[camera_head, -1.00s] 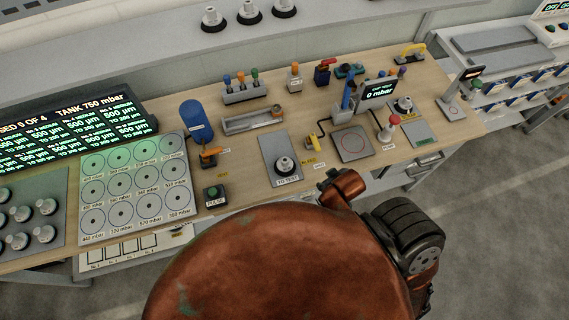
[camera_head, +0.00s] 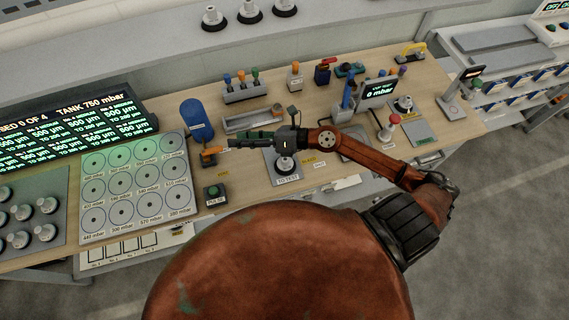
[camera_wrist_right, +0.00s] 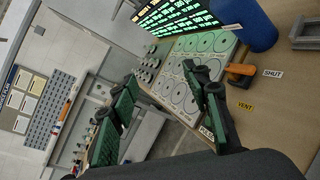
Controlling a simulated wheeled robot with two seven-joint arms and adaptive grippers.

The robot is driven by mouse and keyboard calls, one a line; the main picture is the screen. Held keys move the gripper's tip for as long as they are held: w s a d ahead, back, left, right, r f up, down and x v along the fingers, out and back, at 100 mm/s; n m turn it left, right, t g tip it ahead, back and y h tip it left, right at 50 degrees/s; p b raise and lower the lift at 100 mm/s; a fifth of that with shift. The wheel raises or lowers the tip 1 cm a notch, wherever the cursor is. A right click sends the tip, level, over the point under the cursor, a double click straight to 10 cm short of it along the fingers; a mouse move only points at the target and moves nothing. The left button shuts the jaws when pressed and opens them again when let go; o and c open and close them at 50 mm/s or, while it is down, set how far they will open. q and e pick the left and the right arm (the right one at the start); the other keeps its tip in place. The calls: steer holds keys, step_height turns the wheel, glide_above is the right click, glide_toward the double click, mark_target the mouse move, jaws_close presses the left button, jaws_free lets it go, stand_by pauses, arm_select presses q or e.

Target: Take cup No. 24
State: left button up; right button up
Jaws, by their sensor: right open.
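One cup (camera_head: 285,164) stands on the grey TO TEST plate (camera_head: 287,181), partly behind my right gripper. No number 24 can be read on any cup. My right gripper (camera_head: 228,141) is open and empty above the table, pointing left towards the orange-handled valve. In the right wrist view its two green fingers (camera_wrist_right: 160,78) are spread wide, with the cups on the tray (camera_wrist_right: 150,68) seen beyond them. My left gripper is not in view.
A panel of printed circles (camera_head: 185,196) lies between the tray and my gripper. A blue cylinder (camera_head: 195,120), an orange valve handle (camera_head: 210,152) and a PULSE button box (camera_head: 214,197) stand close by. A lit screen (camera_head: 70,135) is behind the tray.

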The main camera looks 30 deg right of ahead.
step_height(320, 180, down, 7)
steer(key=s+d+n+g+h, duration=0.2)
steer(key=n+g, duration=0.1)
steer(key=n, duration=0.1)
steer(key=n+g+h, duration=0.3)
steer(key=g+h, duration=0.1)
steer(key=h, duration=0.3)
glide_toward(283, 159)
step_height(283, 159, down, 3)
steer(key=shift+a+r, duration=0.15)
steer(key=shift+a, duration=0.05)
steer(key=x, duration=0.2)
steer(key=p+x, duration=0.1)
steer(key=x, duration=0.1)
steer(key=p+x, duration=0.1)
steer(key=x, duration=0.1)
steer(key=shift+w+a+f, duration=0.15)
steer(key=shift+w+f, duration=0.05)
steer(key=shift+w, duration=0.2)
steer(key=shift+a+f, duration=0.1)
steer(key=shift+f, duration=0.25)
jaws_close()
